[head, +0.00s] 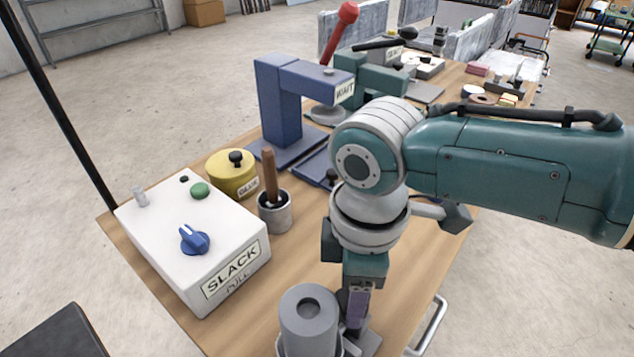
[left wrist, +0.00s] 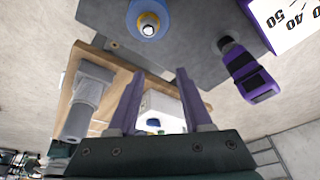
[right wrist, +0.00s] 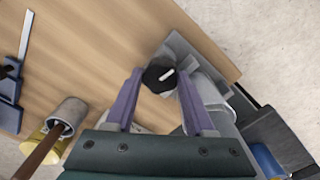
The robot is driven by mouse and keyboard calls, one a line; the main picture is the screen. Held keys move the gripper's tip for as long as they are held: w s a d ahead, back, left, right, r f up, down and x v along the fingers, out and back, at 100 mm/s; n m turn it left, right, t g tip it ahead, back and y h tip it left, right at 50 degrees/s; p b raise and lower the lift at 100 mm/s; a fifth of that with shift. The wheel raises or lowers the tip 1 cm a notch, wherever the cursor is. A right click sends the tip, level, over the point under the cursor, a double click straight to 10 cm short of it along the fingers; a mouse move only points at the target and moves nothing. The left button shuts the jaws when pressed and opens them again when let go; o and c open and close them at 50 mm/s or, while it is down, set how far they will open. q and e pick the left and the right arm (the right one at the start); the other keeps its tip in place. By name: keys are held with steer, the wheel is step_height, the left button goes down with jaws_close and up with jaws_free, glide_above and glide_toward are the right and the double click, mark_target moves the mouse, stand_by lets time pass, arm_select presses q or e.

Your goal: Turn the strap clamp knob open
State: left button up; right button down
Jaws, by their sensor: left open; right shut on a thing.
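The strap clamp knob (right wrist: 158,77) is dark with a white bar mark. It sits on a grey metal bracket (right wrist: 180,50) near the table edge in the right wrist view. My right gripper (right wrist: 160,72) has its purple fingers on both sides of the knob and is shut on it. In the head view my right gripper (head: 355,318) points down beside a grey cylinder (head: 308,318), and the knob is hidden there. My left gripper (left wrist: 158,72) is open and empty in the left wrist view. It is not seen in the head view.
A white box (head: 200,255) labelled SLACK PULL has a blue dial (head: 194,239). A grey cup (head: 275,215) with a wooden handle, a yellow container (head: 232,175) and a blue press (head: 285,110) stand behind. Wooden tabletop (right wrist: 110,40) is bare beside the bracket.

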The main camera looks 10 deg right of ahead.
steer(key=shift+a+r+n, duration=0.1)
steer(key=shift+n, duration=1)
steer(key=c, duration=0.5)
jaws_free()
step_height(320, 180, up, 10)
steer(key=shift+f+p, duration=0.1)
steer(key=shift+p, duration=1.15)
